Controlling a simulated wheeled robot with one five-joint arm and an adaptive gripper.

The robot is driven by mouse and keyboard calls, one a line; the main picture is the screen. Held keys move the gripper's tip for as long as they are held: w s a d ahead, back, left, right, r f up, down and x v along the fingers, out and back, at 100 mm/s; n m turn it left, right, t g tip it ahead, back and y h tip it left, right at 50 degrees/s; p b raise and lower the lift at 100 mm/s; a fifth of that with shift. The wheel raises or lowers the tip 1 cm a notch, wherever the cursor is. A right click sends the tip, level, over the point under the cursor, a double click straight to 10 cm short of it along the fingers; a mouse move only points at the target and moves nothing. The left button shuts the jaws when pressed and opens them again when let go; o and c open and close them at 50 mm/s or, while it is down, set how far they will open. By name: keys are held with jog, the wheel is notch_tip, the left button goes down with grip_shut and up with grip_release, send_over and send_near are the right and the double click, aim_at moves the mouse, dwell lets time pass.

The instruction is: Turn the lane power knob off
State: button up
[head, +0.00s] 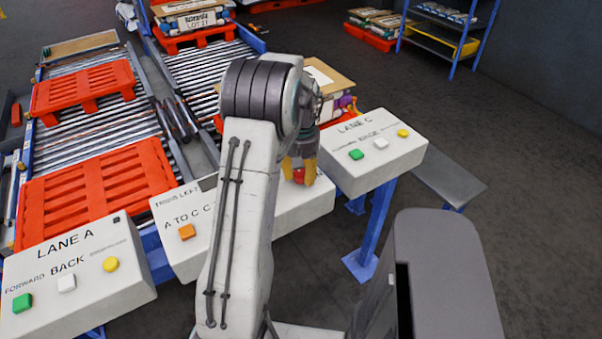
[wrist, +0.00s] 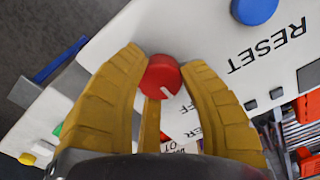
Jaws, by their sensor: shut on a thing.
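The red power knob (wrist: 160,76) sits on a white panel, between the yellow fingers of my gripper (wrist: 163,62) in the wrist view. The fingers are shut on it from both sides. A white mark on the knob's face points down and right in the wrist view, towards partly hidden lettering ending in "FF". Part of the word "POWER" shows below that. In the head view my gripper (head: 301,165) points down at the middle control panel (head: 310,201), with a little of the red knob (head: 299,177) visible between the fingers.
A blue button (wrist: 255,8) labelled RESET is close by. The lane C panel (head: 372,152) stands just right of my gripper, with green, white and yellow buttons. The lane A panel (head: 78,275) is at the lower left. Roller conveyors with orange pallets (head: 95,203) lie behind.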

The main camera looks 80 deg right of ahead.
aim_at(301, 173)
jog(key=shift+a+f, duration=0.1)
jog(key=shift+a, duration=0.05)
jog(key=o, duration=1.2)
notch_tip(301, 173, up, 12)
jog(key=shift+r, duration=0.1)
dwell(0.8)
